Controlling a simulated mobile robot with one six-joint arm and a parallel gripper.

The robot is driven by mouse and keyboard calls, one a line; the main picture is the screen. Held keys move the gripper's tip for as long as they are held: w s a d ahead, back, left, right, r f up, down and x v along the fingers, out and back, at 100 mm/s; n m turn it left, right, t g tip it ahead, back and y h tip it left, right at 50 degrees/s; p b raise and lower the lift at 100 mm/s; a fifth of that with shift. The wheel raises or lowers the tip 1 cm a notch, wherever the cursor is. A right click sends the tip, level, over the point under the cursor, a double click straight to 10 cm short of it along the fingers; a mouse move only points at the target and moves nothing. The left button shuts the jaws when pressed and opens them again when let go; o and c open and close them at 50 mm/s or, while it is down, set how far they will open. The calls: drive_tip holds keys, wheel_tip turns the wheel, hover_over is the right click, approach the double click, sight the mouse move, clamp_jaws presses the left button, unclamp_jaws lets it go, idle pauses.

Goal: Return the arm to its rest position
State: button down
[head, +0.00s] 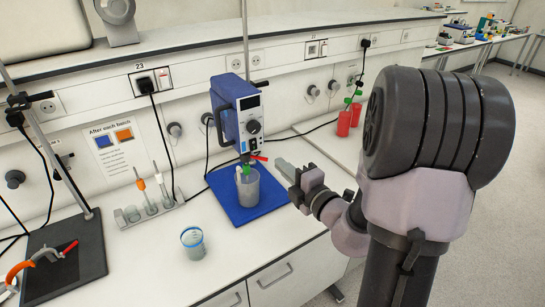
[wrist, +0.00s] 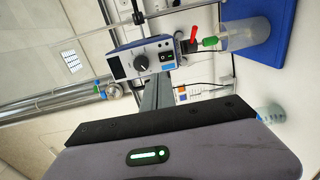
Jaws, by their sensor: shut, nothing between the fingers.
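My gripper (head: 282,167) is in the head view, at the end of my arm, to the right of a clear beaker (head: 248,190). Its fingers are shut with nothing between them, and they point left towards the bench's back. In the wrist view the grey fingers (wrist: 157,92) show in front of a blue instrument with a black knob. The arm is bent and reaches over the front of the bench from the right. The gripper looks apart from the beaker, though the depth between them is hard to judge.
The blue instrument (head: 238,112) stands above the beaker on a blue mat (head: 227,207). A second beaker (head: 193,243) stands in front, left of the mat. A rack (head: 152,209), a stand base (head: 62,262) and red bottles (head: 344,124) are also on the bench.

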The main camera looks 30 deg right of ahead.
drive_tip(key=shift+s, duration=0.65)
drive_tip(key=shift+r, duration=0.1)
